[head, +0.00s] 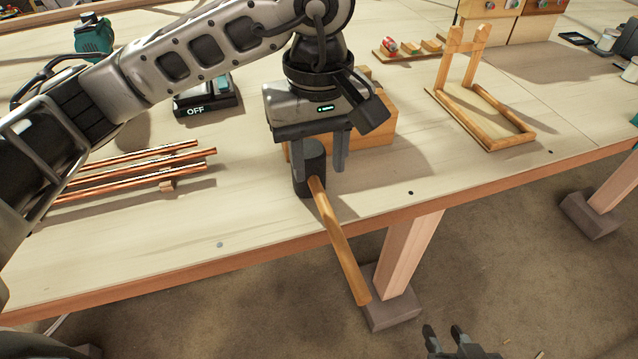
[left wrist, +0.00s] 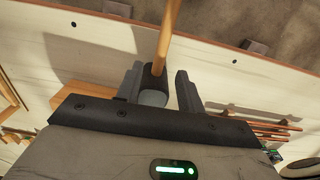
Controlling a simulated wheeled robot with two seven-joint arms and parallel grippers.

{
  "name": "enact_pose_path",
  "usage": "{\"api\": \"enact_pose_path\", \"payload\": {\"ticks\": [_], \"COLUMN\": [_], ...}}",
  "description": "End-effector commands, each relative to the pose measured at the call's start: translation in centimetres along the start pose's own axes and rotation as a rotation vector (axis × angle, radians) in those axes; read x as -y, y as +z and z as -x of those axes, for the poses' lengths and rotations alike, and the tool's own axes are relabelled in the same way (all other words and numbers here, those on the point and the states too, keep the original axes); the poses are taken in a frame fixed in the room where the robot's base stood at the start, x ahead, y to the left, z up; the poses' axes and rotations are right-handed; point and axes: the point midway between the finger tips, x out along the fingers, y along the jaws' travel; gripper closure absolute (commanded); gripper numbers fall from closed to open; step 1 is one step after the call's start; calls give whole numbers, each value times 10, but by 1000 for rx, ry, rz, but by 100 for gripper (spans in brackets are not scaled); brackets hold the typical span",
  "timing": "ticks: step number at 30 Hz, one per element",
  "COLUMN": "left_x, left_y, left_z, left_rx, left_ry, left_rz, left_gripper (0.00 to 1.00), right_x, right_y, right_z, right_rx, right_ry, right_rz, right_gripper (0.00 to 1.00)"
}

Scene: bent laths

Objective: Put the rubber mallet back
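The rubber mallet has a black head (head: 308,172) and a wooden handle (head: 341,245). Its head is at the front of the workbench, and the handle sticks out past the front edge. My left gripper (head: 322,160) is over the head, fingers pointing down. In the left wrist view the mallet head (left wrist: 153,88) lies between the spread fingers, close to the left one, with a gap to the right one. My right gripper (head: 446,335) is open and empty, low in front of the bench. A wooden stand with two uprights (head: 482,115) is at the right.
Copper pipes (head: 140,172) lie on the bench at the left. A dark device marked OFF (head: 207,100) stands behind them. A wooden block (head: 378,128) is just behind my left gripper. A small rack (head: 408,48) lies further back. The bench between mallet and stand is clear.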

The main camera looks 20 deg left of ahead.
Motion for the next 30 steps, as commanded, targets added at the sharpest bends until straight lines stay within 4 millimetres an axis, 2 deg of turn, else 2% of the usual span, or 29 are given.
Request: {"api": "enact_pose_path", "payload": {"ticks": [3,7,12,25,30], "left_x": [-1,0,0,0,0], "left_y": [0,-1,0,0,0], "left_z": [23,40,48,50,77], "left_rx": [-2,-2,0,0,0], "left_ry": [3,1,-1,-1,-1], "left_rz": [1,1,1,1,1], "left_gripper": [62,62,62,62,62], "right_x": [0,1,1,1,0], "right_y": [0,-2,-4,-4,-14], "right_z": [-1,0,1,2,14], "right_rx": [-4,-8,-13,-9,10], "right_ry": [-1,-2,-2,-2,5], "right_rz": [-5,-6,-6,-6,3], "right_gripper": [64,64,64,64,64]}}
